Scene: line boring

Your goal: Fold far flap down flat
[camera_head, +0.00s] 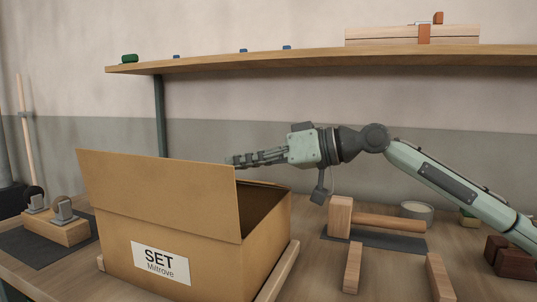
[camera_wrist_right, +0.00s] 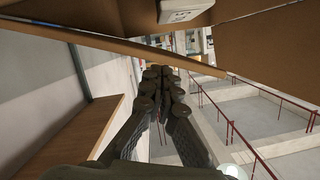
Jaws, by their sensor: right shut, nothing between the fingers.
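An open cardboard box (camera_head: 215,262) with a white "SET Mittrove" label stands on the bench in the head view. Its near flap (camera_head: 155,190) stands up and hides most of the opening. The far flap cannot be made out clearly behind it. My right gripper (camera_head: 232,162) is shut and empty, level with the top right corner of the near flap and pointing left beyond it. In the right wrist view its fingertips (camera_wrist_right: 158,73) are together, close to a brown cardboard edge (camera_wrist_right: 200,65); contact cannot be told. My left gripper is not in view.
A shelf (camera_head: 300,62) runs above the bench along the wall. A wooden mallet (camera_head: 340,217), wood blocks (camera_head: 353,268) and a round tin (camera_head: 416,211) lie right of the box. A wooden block with metal fittings (camera_head: 58,230) sits on a dark mat at left.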

